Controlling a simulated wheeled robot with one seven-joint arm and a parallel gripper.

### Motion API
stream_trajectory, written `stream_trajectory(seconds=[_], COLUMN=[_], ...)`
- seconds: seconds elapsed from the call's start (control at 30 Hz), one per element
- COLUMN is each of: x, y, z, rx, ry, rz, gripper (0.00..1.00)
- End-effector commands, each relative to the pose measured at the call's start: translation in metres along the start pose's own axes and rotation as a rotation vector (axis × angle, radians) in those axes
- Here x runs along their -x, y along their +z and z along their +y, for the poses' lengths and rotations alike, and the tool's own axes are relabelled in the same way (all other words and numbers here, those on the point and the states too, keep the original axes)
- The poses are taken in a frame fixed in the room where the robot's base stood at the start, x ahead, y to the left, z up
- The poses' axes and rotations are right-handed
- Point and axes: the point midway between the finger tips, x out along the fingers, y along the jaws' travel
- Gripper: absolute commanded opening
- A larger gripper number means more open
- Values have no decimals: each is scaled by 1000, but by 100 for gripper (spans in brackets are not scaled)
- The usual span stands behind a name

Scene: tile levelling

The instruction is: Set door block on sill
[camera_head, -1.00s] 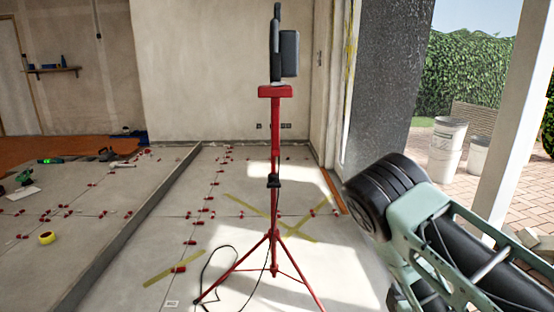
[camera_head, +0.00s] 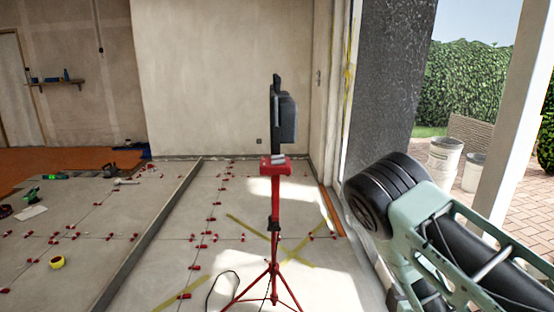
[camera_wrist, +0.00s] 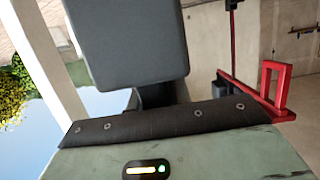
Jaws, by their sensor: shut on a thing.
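In the wrist view, a large dark grey block (camera_wrist: 125,45) with rounded corners fills the upper middle. My gripper (camera_wrist: 160,95) shows only as a black part against the block's lower edge. It is shut on this block, which looks like the door block. The fingertips are hidden, and the head view shows my arm but not my gripper. An orange strip (camera_head: 332,213) lies along the foot of the door opening at the right. I cannot tell whether it is the sill. The block is apart from it.
A red tripod (camera_head: 274,220) with a black head (camera_head: 283,118) stands mid-floor; its red top (camera_wrist: 255,92) is near my gripper in the wrist view. A cable lies by its legs. Red clips line the tiles.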

Motion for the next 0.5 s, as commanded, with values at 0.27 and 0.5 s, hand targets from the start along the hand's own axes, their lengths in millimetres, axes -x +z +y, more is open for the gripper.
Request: stream_trajectory(seconds=[0.27, 0.5], x=[22, 54], y=[-18, -24], z=[0, 0], rx=[1, -1], ry=[1, 1], rz=[-1, 3], gripper=[0, 0])
